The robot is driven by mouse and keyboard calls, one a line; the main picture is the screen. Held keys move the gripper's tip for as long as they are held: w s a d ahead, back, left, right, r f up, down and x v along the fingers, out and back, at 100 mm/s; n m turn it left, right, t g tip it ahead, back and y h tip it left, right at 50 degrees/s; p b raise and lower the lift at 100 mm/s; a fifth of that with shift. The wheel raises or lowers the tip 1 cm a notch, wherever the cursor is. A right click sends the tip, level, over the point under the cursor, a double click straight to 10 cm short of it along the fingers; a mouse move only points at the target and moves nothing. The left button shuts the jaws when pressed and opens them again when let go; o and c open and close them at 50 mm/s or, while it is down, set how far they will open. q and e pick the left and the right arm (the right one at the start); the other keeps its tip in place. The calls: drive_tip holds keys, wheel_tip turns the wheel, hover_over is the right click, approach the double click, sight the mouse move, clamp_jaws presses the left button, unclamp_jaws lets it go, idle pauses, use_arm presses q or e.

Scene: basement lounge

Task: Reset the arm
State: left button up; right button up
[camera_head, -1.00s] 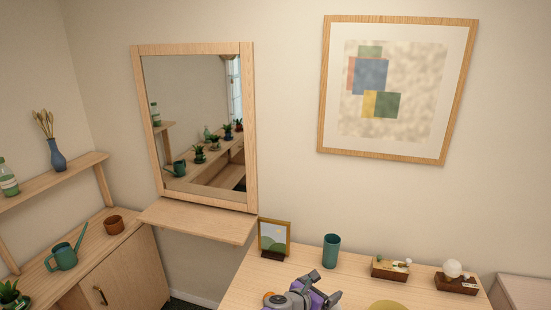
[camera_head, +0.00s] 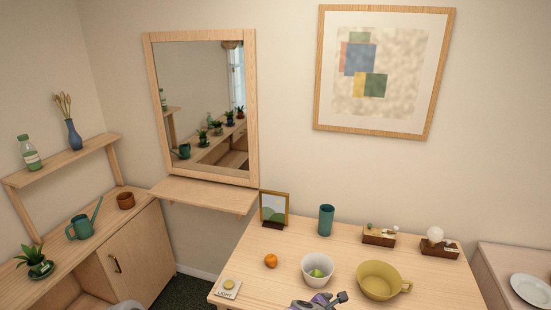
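My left gripper (camera_head: 328,301), grey and purple, shows at the bottom edge, in front of the wooden table (camera_head: 240,287). Most of it is cut off by the frame, so I cannot tell whether its fingers are open or shut. No object shows in its visible part. A grey rounded part of my own body shows at the bottom left. My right gripper is out of view.
A cabinet (camera_head: 135,250) stands left.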

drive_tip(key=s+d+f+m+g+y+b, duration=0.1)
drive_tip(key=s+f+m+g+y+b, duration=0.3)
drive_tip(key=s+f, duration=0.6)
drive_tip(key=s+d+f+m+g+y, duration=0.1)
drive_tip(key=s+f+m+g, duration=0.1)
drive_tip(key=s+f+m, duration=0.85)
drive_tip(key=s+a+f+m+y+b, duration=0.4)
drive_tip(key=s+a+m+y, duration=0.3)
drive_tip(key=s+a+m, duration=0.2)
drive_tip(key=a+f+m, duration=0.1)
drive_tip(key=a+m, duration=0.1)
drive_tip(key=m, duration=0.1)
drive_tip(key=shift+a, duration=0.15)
